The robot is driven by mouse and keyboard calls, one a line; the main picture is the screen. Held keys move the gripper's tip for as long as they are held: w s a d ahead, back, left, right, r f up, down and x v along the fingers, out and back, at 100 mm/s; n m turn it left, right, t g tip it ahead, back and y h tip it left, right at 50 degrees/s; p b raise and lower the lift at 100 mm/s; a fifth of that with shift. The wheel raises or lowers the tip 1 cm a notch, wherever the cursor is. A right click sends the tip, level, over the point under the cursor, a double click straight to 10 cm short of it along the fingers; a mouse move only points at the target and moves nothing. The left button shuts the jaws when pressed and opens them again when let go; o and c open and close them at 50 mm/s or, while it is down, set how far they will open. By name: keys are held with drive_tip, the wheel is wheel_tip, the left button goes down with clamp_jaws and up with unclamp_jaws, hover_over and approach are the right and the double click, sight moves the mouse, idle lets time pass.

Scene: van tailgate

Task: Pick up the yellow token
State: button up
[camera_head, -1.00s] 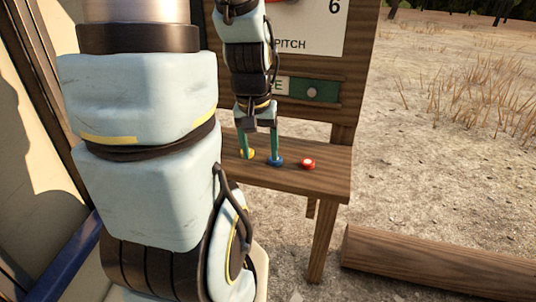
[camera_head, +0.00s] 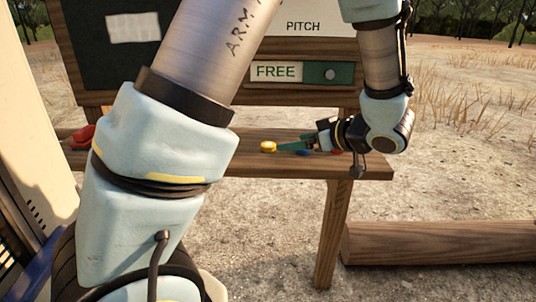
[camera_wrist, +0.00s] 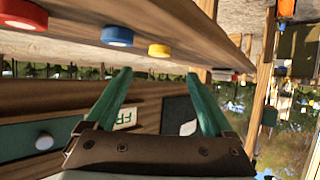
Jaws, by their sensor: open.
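The yellow token (camera_head: 268,147) is a small round disc on the wooden shelf (camera_head: 255,168). In the wrist view, which is upside down, the yellow token (camera_wrist: 160,50) shows just beyond the gap between my fingertips. My gripper (camera_head: 290,147) lies nearly level, its green fingers pointing left towards the yellow token. The fingers are open with nothing between them, and my gripper (camera_wrist: 158,76) shows both tips apart from the token. A blue token (camera_wrist: 117,36) and a red token (camera_wrist: 23,14) sit in the same row, partly hidden by my gripper in the head view.
The shelf fronts a dark wooden board with a FREE sign (camera_head: 275,71) and a green panel with a round knob (camera_head: 329,74). A red object (camera_head: 84,137) lies at the shelf's left end. A log (camera_head: 440,242) lies on the ground at right.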

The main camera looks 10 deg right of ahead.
sight(269, 144)
drive_tip(key=x, duration=0.4)
drive_tip(key=shift+w+a+f, duration=0.15)
drive_tip(key=shift+a+f, duration=0.05)
drive_tip(key=shift+a, duration=0.1)
drive_tip(key=shift+w+r+p+x, duration=0.1)
drive_tip(key=shift+p+x, duration=0.3)
drive_tip(key=shift+x, duration=1.05)
drive_tip(key=shift+w+r+p+x, duration=0.15)
drive_tip(key=shift+p+x, duration=0.25)
drive_tip(key=shift+x, duration=1.05)
drive_tip(key=shift+d, duration=0.15)
drive_tip(key=shift+c, duration=0.4)
clamp_jaws()
